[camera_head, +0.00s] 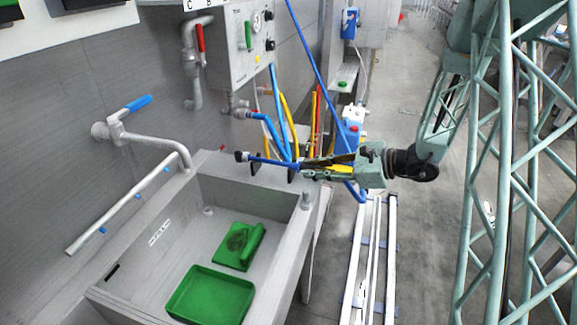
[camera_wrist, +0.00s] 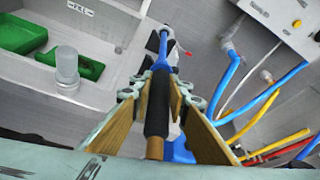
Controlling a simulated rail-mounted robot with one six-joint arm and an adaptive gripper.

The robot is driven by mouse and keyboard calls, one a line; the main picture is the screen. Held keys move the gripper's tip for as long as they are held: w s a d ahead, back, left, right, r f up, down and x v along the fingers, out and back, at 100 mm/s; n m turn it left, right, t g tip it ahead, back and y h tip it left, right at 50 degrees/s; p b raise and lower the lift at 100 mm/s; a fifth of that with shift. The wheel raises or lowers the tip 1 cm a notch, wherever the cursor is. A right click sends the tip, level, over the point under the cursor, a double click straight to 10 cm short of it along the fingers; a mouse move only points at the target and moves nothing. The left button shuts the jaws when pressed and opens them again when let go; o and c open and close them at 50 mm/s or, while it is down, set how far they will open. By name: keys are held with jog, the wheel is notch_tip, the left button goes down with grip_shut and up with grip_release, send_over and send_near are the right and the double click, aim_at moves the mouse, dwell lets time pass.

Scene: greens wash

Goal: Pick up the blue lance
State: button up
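The blue lance (camera_head: 264,160) lies across dark holders beside the sink, its dark nozzle end to the left. In the wrist view its blue shaft (camera_wrist: 162,52) leads to a black grip (camera_wrist: 158,105) with a copper-coloured end. My gripper (camera_head: 306,168) is at the lance's right end. In the wrist view its two tan-padded fingers (camera_wrist: 157,84) stand on either side of the black grip, with narrow gaps showing beside it. The gripper looks open around the grip. Contact at the fingertips is hard to judge.
The grey sink (camera_head: 291,225) holds a green tray (camera_head: 211,296) and another green piece (camera_head: 238,246). Blue and yellow hoses (camera_head: 289,110) hang behind the lance. White rails (camera_head: 390,255) run along the floor.

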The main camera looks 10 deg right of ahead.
dwell(0.4)
jog(key=shift+r+p, duration=0.55)
jog(key=shift+r, duration=1.1)
jog(key=shift+s+r, duration=0.15)
jog(key=shift+s, duration=0.05)
jog(key=s+d+p, duration=0.1)
jog(key=s+d, duration=0.1)
jog(key=s, duration=0.5)
jog(key=s+d+r, duration=0.1)
jog(key=s+d, duration=0.2)
jog(key=s, duration=0.4)
jog(key=shift+s+r+p, duration=0.2)
jog(key=shift+s+p, duration=0.15)
jog(key=shift+r, duration=0.1)
jog(key=shift+r+p, duration=1.35)
jog(key=shift+r, duration=1.05)
jog(key=shift+o, duration=0.2)
jog(key=shift+d, duration=0.2)
